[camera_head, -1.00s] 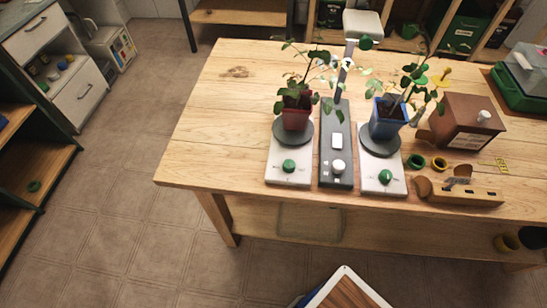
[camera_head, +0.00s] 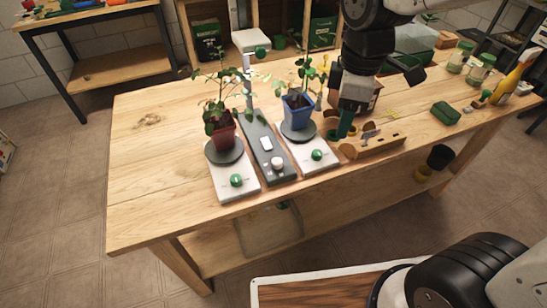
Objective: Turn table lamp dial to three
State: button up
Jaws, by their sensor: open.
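The table lamp stands on the wooden bench, with a dark grey base (camera_head: 259,134) and a white head (camera_head: 251,40) at the back. A round white dial (camera_head: 277,163) sits near the front end of its base, with a white switch (camera_head: 267,144) behind it. The dial's setting is too small to read. My gripper (camera_head: 342,134) is open and points down, to the right of the lamp and apart from it. It is in front of the brown box, which it partly hides.
Pale stands with green knobs flank the lamp: the left stand (camera_head: 229,177) bears a red-potted plant (camera_head: 222,130), the right stand (camera_head: 312,148) a blue-potted plant (camera_head: 297,111). The bench's left side is clear.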

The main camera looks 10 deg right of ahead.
jog(key=w+a+f+n, duration=0.4)
jog(key=a+f+n, duration=0.1)
jog(key=a+n, duration=0.1)
jog(key=n, duration=0.6)
send_over(277, 160)
jog(key=shift+g, duration=0.3)
notch_tip(277, 160, down, 6)
jog(key=shift+s+f, duration=0.1)
jog(key=shift+f, duration=0.35)
notch_tip(277, 160, down, 7)
